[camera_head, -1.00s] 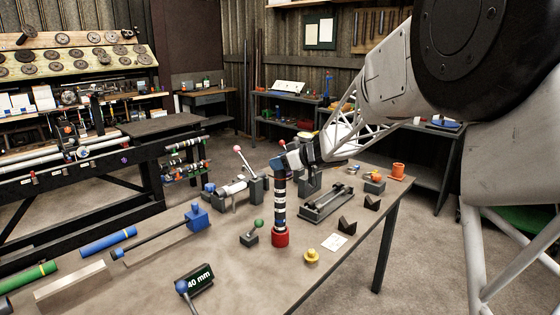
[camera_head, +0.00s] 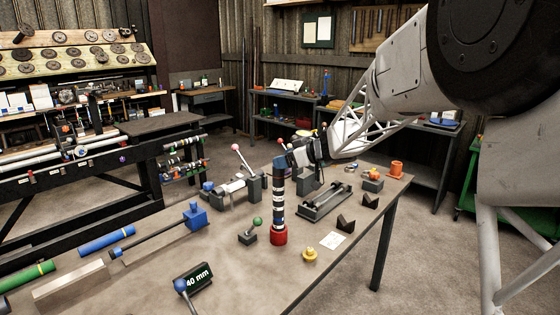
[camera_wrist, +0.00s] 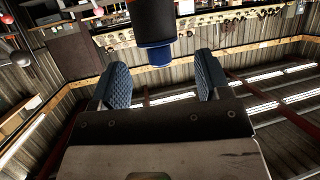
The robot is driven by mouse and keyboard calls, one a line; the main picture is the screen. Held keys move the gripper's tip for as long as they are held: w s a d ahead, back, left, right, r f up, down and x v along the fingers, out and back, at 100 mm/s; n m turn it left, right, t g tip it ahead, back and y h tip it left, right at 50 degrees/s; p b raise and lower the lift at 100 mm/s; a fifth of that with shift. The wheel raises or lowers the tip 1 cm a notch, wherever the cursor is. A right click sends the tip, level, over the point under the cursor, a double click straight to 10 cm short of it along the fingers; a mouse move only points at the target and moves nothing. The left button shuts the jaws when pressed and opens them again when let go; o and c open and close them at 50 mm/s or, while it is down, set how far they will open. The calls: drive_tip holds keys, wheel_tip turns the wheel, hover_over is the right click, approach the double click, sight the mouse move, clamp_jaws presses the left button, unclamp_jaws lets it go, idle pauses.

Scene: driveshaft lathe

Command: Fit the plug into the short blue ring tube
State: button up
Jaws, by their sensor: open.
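A column (camera_head: 279,208) of dark and white bands stands upright in a red base (camera_head: 279,236) on the table, with blue at its top. In the wrist view its dark body (camera_wrist: 152,22) has a blue band (camera_wrist: 155,44) and a narrower blue end (camera_wrist: 159,58). This end may be the plug seated in the blue ring tube; I cannot tell how deep it sits. My gripper (camera_head: 289,159) is right of the column top. In the wrist view my gripper (camera_wrist: 165,80) has its blue pads wide apart and empty, with the column end beyond them.
A yellow flanged piece (camera_head: 310,254), a green-knobbed stand (camera_head: 251,232) and a white card (camera_head: 333,240) lie near the column base. A grey fixture (camera_head: 327,203) stands to the right. A blue tube (camera_head: 107,242) and blue-ended rod (camera_head: 158,238) lie left. The front right tabletop is clear.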

drive_tip(key=v, duration=0.4)
drive_tip(key=shift+s+d+r, duration=0.15)
drive_tip(key=shift+s+d, duration=0.05)
drive_tip(key=shift+d, duration=0.15)
idle(0.7)
drive_tip(key=s+d+r+m+t+h, duration=0.5)
drive_tip(key=s+d+r+t+h, duration=0.1)
drive_tip(key=h, duration=0.1)
drive_tip(key=s+d+m+h, duration=0.4)
drive_tip(key=s+d+h, duration=0.1)
drive_tip(key=s, duration=0.6)
drive_tip(key=s+a+f+m+g, duration=0.1)
drive_tip(key=s+f+g, duration=0.2)
drive_tip(key=s, duration=0.7)
drive_tip(key=s+a+f+m+g, duration=0.1)
drive_tip(key=s+f+g, duration=0.3)
drive_tip(key=s, duration=0.7)
drive_tip(key=s+a+f+g, duration=0.1)
drive_tip(key=s+f+g, duration=0.2)
drive_tip(key=s+f, duration=0.3)
drive_tip(key=s, duration=0.4)
drive_tip(key=shift+s+a+f+m+g+y, duration=0.15)
drive_tip(key=shift+s+m+g+y, duration=0.15)
drive_tip(key=shift+s+m, duration=0.1)
